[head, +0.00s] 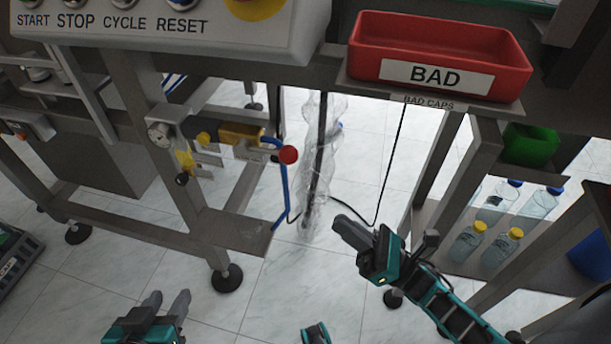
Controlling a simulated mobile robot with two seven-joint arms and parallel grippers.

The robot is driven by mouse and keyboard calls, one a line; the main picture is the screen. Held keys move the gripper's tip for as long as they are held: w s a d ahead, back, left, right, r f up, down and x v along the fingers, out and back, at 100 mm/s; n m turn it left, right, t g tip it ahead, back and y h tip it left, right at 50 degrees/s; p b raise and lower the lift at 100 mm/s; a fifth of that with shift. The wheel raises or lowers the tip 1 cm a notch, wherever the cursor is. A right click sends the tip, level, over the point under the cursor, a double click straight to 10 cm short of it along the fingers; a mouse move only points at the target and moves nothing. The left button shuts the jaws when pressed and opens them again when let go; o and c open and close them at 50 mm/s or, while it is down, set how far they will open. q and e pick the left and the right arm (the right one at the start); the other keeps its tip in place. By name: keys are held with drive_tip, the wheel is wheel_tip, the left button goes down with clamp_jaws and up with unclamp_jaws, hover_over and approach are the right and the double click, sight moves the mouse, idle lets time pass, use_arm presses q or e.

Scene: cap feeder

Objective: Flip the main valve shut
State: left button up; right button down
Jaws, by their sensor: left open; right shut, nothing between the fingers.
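An air-line assembly is mounted on the machine frame left of the middle, with a round pressure gauge (160,134) at its left end. It has a yellow body (241,135), smaller brass and yellow fittings below the gauge, and a red round knob (288,155) at its right end. I cannot tell for sure which part is the main valve's handle. My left gripper (166,302) is open and empty at the bottom left, well below the assembly. My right gripper (350,230) is shut and empty, below and to the right of the red knob, apart from it.
A blue hose (284,190) hangs down from the assembly. A crumpled clear plastic sleeve (318,170) hangs right of it, near a black cable. A control panel (180,35) and a red BAD bin (440,55) overhang above. Capped bottles (466,242) stand on a right shelf.

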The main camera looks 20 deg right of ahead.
approach(266, 151)
wheel_tip(266, 151, down, 2)
use_arm(q)
drive_tip(key=shift+s+a+r+p, duration=0.15)
drive_tip(key=shift+a+r+p, duration=0.1)
drive_tip(key=shift+p, duration=0.4)
use_arm(e)
drive_tip(key=shift+w+a+r, duration=0.3)
drive_tip(key=shift+w+r, duration=0.15)
drive_tip(key=shift+r, duration=0.35)
drive_tip(key=shift+w+a+r, duration=0.25)
drive_tip(key=shift+w+r, duration=0.15)
drive_tip(key=shift+r, duration=0.4)
